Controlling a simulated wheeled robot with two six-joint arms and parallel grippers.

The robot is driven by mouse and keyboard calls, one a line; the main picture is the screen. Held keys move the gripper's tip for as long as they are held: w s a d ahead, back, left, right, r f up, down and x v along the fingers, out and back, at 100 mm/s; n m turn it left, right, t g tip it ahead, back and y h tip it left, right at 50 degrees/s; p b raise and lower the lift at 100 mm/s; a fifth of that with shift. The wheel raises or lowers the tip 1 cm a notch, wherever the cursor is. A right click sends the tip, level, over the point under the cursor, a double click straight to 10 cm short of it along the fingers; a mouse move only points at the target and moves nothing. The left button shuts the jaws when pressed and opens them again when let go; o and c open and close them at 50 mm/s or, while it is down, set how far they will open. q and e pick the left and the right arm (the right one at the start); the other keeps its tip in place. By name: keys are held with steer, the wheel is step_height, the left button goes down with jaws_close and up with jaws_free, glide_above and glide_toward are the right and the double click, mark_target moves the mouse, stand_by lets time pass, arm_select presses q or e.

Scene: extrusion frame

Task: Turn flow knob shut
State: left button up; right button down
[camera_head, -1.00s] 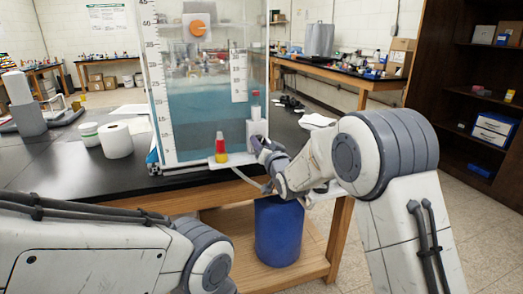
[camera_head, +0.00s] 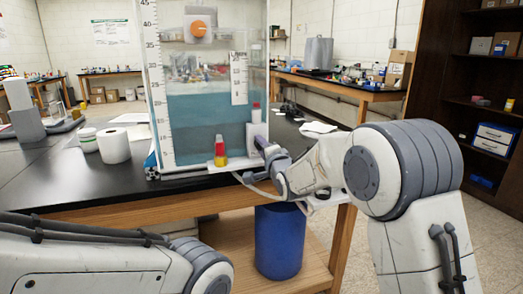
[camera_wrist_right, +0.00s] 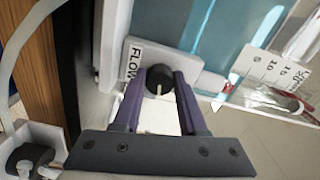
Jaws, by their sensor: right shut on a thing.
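The flow knob (camera_wrist_right: 158,79) is a small black dial with a white pointer line, on a pale block beside a "FLOW" label (camera_wrist_right: 134,63) in the right wrist view. My right gripper (camera_wrist_right: 160,88) has its two purple fingers on either side of the knob, shut on it. In the head view my right gripper (camera_head: 262,146) reaches the white block (camera_head: 257,131) at the lower right corner of the clear water tank (camera_head: 205,125). The knob is hidden there. My left arm crosses the lower left, and its gripper is out of view.
A pale hose (camera_head: 250,183) runs below the gripper. White rolls (camera_head: 113,146) stand left on the black table. A blue barrel (camera_head: 279,242) stands below.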

steer(key=shift+f+m, duration=0.1)
steer(key=shift+m, duration=1)
steer(key=shift+c, duration=2.2)
jaws_free()
steer(key=shift+s, duration=0.15)
steer(key=b+v, duration=0.1)
steer(key=v, duration=0.9)
steer(key=shift+s+d, duration=0.1)
